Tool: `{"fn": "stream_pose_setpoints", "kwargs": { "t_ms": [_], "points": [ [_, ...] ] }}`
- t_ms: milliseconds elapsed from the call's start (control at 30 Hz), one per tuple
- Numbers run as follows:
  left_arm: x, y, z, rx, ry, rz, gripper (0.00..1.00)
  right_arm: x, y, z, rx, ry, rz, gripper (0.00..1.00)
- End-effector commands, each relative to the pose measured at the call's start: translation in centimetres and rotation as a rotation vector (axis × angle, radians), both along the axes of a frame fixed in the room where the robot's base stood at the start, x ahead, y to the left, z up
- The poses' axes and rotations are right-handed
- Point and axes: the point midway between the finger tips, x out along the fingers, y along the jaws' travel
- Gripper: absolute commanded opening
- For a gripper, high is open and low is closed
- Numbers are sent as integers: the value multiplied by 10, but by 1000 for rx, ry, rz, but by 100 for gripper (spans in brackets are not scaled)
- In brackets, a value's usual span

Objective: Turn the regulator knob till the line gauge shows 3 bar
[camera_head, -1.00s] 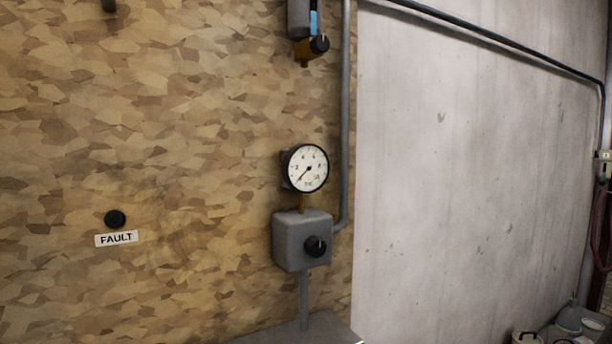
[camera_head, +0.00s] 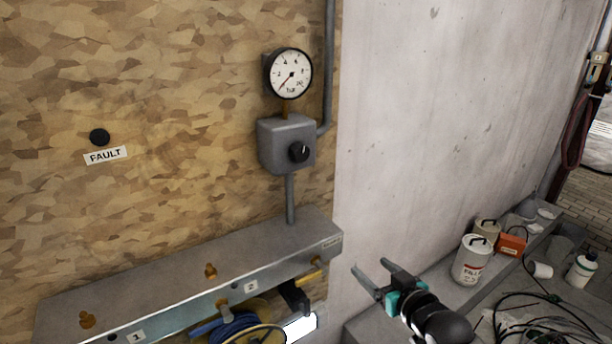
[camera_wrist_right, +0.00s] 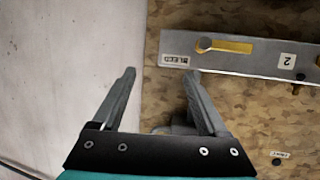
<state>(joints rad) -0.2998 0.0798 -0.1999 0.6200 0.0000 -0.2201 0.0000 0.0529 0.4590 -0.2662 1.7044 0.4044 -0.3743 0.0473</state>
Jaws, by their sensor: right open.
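The line gauge (camera_head: 290,74) is a round white dial with a black rim on the board wall. Its needle points to the lower left, near the low end of the scale. Below it a grey regulator box (camera_head: 284,143) carries the black regulator knob (camera_head: 299,152) on its front. My right gripper (camera_head: 372,272) is open and empty, below and to the right of the knob and apart from it. Its two spread fingers also show in the right wrist view (camera_wrist_right: 160,78), with nothing between them. My left gripper is not in view.
A grey manifold (camera_head: 200,276) with brass fittings and a yellow bleed lever (camera_wrist_right: 230,46) juts out below the regulator. A "FAULT" label (camera_head: 105,155) sits under a black button at left. White cans (camera_head: 472,260) and cables stand on a ledge at right. The pale wall beside the board is clear.

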Motion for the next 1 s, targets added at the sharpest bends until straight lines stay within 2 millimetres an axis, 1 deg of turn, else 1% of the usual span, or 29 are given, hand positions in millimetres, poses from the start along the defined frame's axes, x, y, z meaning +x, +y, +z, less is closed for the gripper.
{"fn": "stream_pose_setpoints", "kwargs": {
  "t_ms": [33,67,100,200,300,400,467,567,667,1000],
  "points": [
    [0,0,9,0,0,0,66,6,11,51,12,-72,40,76],
    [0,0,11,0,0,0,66,7,17,74,22,-106,62,76],
    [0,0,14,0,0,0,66,6,26,103,33,-148,90,76],
    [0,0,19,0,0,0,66,0,44,160,53,-231,153,76],
    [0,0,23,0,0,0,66,-9,56,196,64,-285,199,76],
    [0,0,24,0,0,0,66,-14,63,213,71,-310,223,76],
    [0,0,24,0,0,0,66,-14,65,216,72,-316,229,76],
    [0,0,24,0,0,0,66,-9,69,217,74,-318,230,76],
    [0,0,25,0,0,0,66,2,74,218,74,-319,229,76],
    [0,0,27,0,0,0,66,51,101,217,73,-316,228,76]
  ]
}}
